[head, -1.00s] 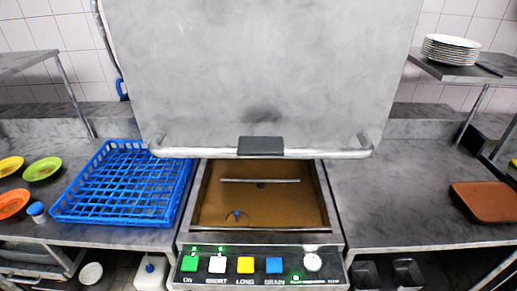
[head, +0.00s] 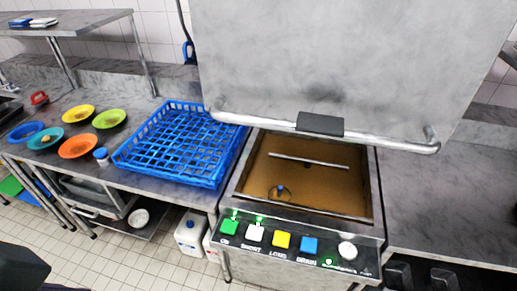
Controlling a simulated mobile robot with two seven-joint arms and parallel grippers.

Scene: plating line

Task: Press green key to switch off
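The green key (head: 229,227), labelled ON, is at the left end of the control panel (head: 270,256) on the front of the dishwasher. A green light glows just above it. Beside it are a white key (head: 255,233) with another lit green light, a yellow key (head: 281,240), a blue key (head: 309,245) and a round white knob (head: 347,251). Nothing touches the green key. My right gripper is not in view.
The dishwasher hood (head: 345,60) is raised above the open brown-floored basin (head: 300,186). A blue rack (head: 187,145) stands on the counter to the left, with several coloured plates beyond it. A white jug (head: 190,235) stands below. The space before the panel is clear.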

